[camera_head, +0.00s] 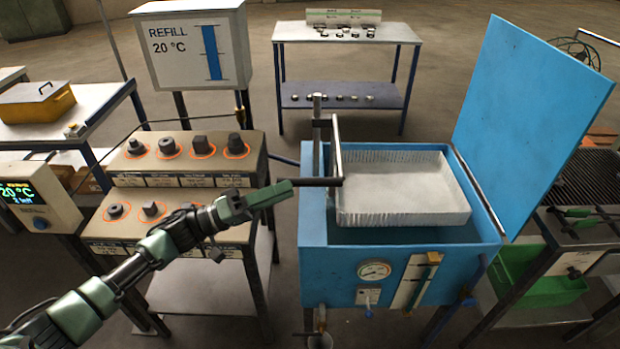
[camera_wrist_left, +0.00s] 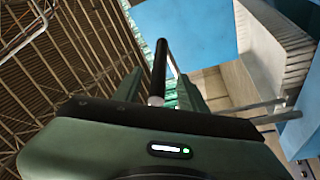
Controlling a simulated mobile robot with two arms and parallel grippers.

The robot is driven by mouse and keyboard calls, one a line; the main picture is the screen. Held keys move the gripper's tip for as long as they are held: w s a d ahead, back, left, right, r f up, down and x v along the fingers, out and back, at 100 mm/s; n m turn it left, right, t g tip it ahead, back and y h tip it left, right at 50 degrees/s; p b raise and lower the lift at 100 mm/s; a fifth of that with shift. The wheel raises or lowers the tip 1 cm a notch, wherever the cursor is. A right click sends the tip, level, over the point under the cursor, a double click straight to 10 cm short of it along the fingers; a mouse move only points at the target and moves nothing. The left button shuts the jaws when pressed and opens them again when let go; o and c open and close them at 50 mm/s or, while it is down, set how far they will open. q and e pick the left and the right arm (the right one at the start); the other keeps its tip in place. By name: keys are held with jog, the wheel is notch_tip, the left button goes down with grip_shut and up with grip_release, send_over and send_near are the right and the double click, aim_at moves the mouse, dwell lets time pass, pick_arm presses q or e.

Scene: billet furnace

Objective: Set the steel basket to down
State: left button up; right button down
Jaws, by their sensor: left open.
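The steel basket (camera_head: 400,188) is a pale, fine-ribbed box in the mouth of the blue tank (camera_head: 335,262), its top above the tank rim and dark liquid below it. A grey crank arm (camera_head: 337,145) stands upright at the tank's left side, and its black handle (camera_head: 315,182) points left. My left gripper (camera_head: 286,188) is open at the handle's free end. In the left wrist view the handle (camera_wrist_left: 159,68) stands between the fingers (camera_wrist_left: 160,92); I cannot tell whether they touch it. The basket's ribbed side (camera_wrist_left: 278,50) shows at upper right there. My right gripper is not in view.
The tank's blue lid (camera_head: 535,115) stands open at the right. A stepped stand (camera_head: 190,178) with dark metal parts is close beside my left arm. A refill sign (camera_head: 192,45) and a shelf table (camera_head: 345,33) stand behind. A grill-topped bench (camera_head: 590,180) is at far right.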

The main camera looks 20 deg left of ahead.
aim_at(307, 182)
pick_arm(q)
jog(key=p+x, duration=0.1)
jog(key=x, duration=0.5)
jog(key=shift+w+d+p, duration=0.1)
jog(key=shift+d+p, duration=0.05)
jog(key=shift+p, duration=0.15)
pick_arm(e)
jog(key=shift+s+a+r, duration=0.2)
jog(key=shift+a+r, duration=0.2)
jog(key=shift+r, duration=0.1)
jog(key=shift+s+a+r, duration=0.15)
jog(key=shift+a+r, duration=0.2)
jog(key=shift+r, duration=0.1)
pick_arm(q)
jog(key=shift+c, duration=0.2)
grip_shut()
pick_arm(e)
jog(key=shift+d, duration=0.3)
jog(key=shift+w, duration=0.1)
